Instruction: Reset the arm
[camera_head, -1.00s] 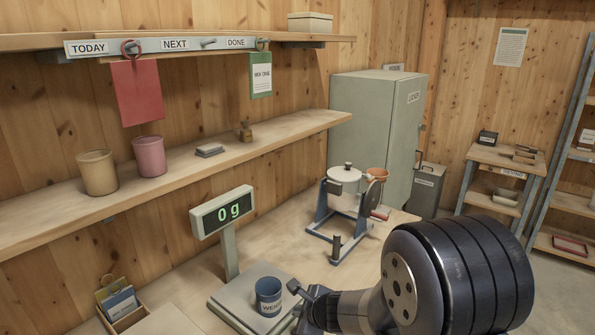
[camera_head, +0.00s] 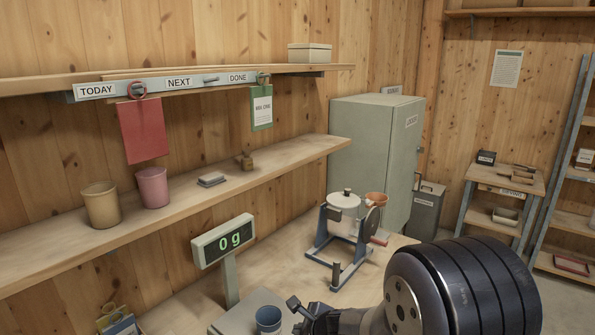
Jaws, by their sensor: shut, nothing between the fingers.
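My gripper (camera_head: 298,311) is at the bottom of the picture, beside the blue cup marked as the weigh cup (camera_head: 267,321). Its dark fingers are small here and look closed, with nothing between them. The dark ribbed part of my arm fills the lower right and hides part of the bench. The cup stands on the scale (camera_head: 232,322), whose display (camera_head: 223,240) reads 0 g. The gripper looks just right of the cup; whether they touch is hard to tell.
The mixer (camera_head: 344,220) stands on the bench behind my gripper. A tan cup (camera_head: 101,205) and a pink cup (camera_head: 152,187) stand on the shelf at left. A red card (camera_head: 143,131) and a green-edged card (camera_head: 261,108) hang above. A locker (camera_head: 372,150) stands behind.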

